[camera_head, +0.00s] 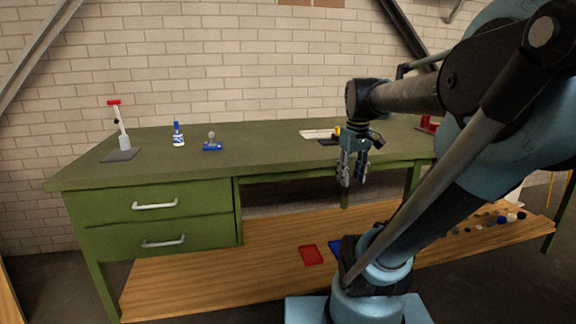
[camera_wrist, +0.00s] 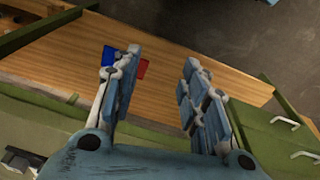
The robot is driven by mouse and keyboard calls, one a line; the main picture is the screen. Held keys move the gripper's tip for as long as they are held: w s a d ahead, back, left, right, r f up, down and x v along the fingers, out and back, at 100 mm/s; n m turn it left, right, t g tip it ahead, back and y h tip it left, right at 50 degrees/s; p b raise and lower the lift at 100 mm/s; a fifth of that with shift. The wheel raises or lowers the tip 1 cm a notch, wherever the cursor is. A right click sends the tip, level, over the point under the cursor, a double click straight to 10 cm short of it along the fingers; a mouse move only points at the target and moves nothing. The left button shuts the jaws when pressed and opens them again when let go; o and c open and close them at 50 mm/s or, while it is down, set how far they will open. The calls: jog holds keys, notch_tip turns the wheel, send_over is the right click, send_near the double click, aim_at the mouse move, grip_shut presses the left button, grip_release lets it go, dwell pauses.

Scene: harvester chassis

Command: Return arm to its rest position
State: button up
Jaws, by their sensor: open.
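My gripper (camera_head: 350,168) hangs from my raised arm in front of the green workbench, pointing down, with its fingertips just below the level of the bench top. In the wrist view my gripper (camera_wrist: 160,75) has its two fingers well apart, with nothing between them. The wrist view looks past the fingers to the wooden lower shelf and the floor. My arm covers the right part of the bench in the head view.
The green workbench (camera_head: 250,165) carries a red-topped tool on a stand (camera_head: 122,135), a blue-and-white bottle (camera_head: 178,136), a blue item (camera_head: 212,143) and a white tray (camera_head: 316,134). A red tray (camera_head: 311,254) lies on the lower shelf (camera_head: 220,275). Small dark items lie at the shelf's right.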

jog(key=s+f+m, duration=0.4)
jog(key=s+f, duration=0.6)
jog(key=f, duration=0.5)
jog(key=shift+s+a+f+t, duration=0.15)
jog(key=shift+s+a+t, duration=0.1)
jog(key=shift+s+t, duration=0.15)
jog(key=shift+w+f, duration=0.2)
jog(key=shift+w, duration=0.2)
